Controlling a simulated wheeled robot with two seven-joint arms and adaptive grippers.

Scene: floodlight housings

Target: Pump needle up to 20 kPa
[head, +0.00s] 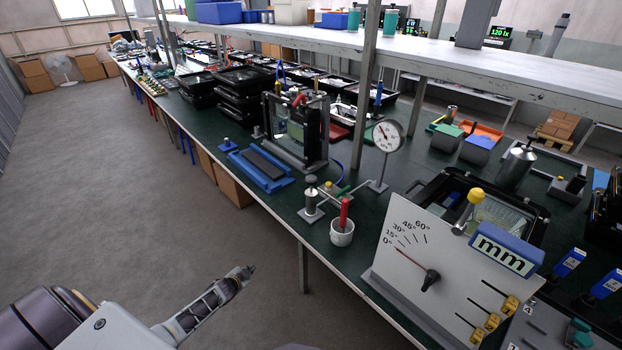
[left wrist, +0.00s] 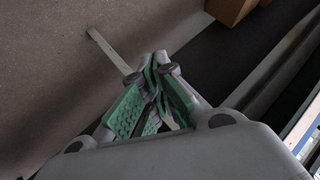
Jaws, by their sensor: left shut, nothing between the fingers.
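A round white dial gauge (head: 386,136) with a thin needle stands upright on a stem and small base on the green bench. Its numbers are too small to read. In front of it, a metal cylinder with a dark knob (head: 311,181) stands on a small plate near the bench edge, which looks like the hand pump. My left gripper (head: 249,271) is shut and empty, over the floor left of the bench. Its green-padded fingers meet in the left wrist view (left wrist: 160,72).
A red-handled tool (head: 344,211) stands in a white cup (head: 342,235) by the knobbed cylinder. A blue tray (head: 262,168) and a framed black stand (head: 297,130) are behind. A large angle-scale panel (head: 410,262) stands at right. A shelf post (head: 364,90) rises behind the gauge. Open floor (head: 150,210) lies left.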

